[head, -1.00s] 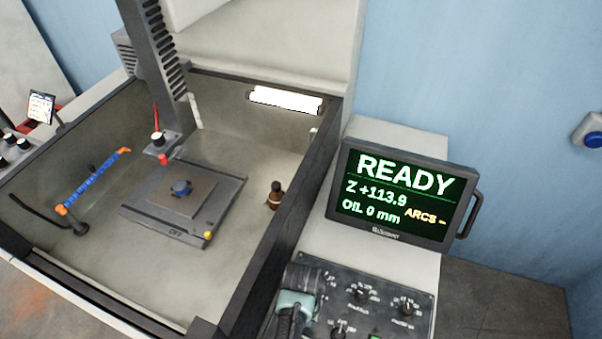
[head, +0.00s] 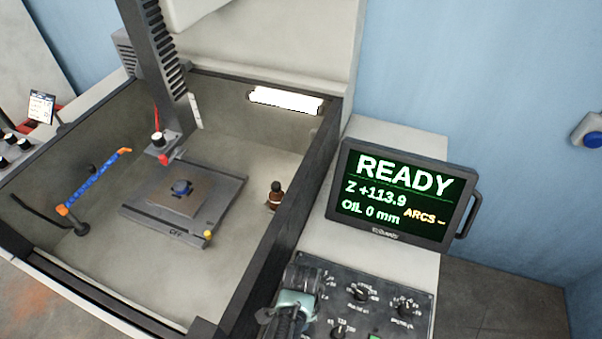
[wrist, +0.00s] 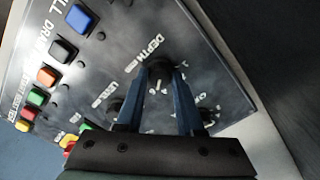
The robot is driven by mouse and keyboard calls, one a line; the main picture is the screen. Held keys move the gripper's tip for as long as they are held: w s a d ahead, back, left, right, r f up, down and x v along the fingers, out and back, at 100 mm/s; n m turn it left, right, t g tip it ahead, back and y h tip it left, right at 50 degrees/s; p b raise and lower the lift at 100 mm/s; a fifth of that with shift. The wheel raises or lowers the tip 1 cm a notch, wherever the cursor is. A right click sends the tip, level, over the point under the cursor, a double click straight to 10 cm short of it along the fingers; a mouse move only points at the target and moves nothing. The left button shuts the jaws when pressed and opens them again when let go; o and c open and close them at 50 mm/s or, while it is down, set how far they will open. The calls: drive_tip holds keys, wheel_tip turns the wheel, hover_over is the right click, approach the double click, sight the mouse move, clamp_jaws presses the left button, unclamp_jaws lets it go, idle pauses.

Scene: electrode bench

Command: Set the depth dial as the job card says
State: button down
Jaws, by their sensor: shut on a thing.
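The depth dial (wrist: 160,72) is a dark round knob beside the printed word DEPTH on the black control panel (head: 390,280). My gripper (wrist: 162,78) is shut on this dial, with one blue finger on each side of it. In the head view my gripper (head: 296,298) covers the panel's upper left corner and hides the dial. A pale mark shows just below the dial in the wrist view; I cannot tell the dial's setting. A small white card (head: 41,107) stands at the far left, its writing too small to read.
Other dials (head: 358,293) and coloured push buttons (wrist: 47,76) sit close by on the panel. A monitor (head: 398,195) behind reads READY, Z +113.9, OIL 0 mm. The open tank (head: 290,195) on the left holds a worktable and a brown bottle (head: 275,194).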

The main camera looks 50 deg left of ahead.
drive_tip(key=shift+m, duration=0.4)
drive_tip(key=c, duration=0.5)
unclamp_jaws()
drive_tip(key=shift+c, duration=0.2)
wheel_tip(320, 180, up, 13)
drive_tip(key=b, duration=0.2)
idle(0.3)
